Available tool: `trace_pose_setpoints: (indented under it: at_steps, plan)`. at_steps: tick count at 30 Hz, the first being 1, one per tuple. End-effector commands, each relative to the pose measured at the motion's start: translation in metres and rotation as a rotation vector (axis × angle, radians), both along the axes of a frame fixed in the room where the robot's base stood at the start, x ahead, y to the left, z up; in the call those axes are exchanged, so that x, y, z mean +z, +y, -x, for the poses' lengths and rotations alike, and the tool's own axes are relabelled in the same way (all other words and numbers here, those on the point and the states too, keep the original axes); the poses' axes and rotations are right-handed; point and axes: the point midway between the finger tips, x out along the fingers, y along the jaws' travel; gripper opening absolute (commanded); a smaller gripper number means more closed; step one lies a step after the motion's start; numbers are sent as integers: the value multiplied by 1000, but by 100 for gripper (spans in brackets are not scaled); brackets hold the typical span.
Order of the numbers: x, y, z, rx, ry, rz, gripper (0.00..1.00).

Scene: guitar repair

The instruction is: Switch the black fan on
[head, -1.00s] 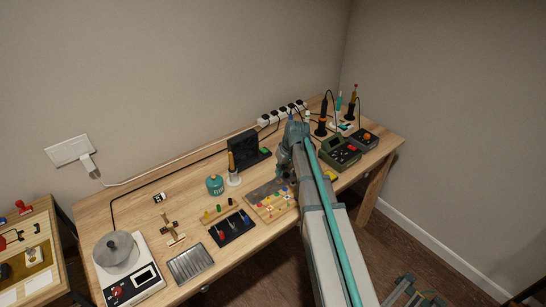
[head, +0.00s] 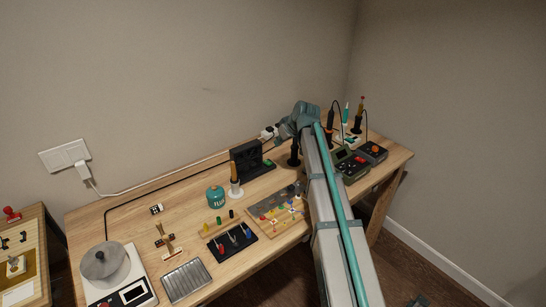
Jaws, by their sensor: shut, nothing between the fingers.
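The black fan (head: 246,162) stands upright near the back middle of the workbench. A small green part (head: 268,163) shows at the right end of its base, and I cannot tell its switch position. My gripper (head: 293,162) is dark and points down just right of the fan's base, apart from the green part in the picture. It is shut and empty. Its height above the bench is hard to tell.
Green and dark devices (head: 351,165) stand at the right.

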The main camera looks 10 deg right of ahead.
Motion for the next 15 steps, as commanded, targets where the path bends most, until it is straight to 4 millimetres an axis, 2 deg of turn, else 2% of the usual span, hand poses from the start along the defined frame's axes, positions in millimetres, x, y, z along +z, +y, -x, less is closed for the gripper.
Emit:
trace_pose_setpoints:
  at_steps: [8, 15]
  plan:
    - [-22, 8, -16, 0, 2, 0, 0]
    - [-58, 21, -42, 1, 3, 0, 0]
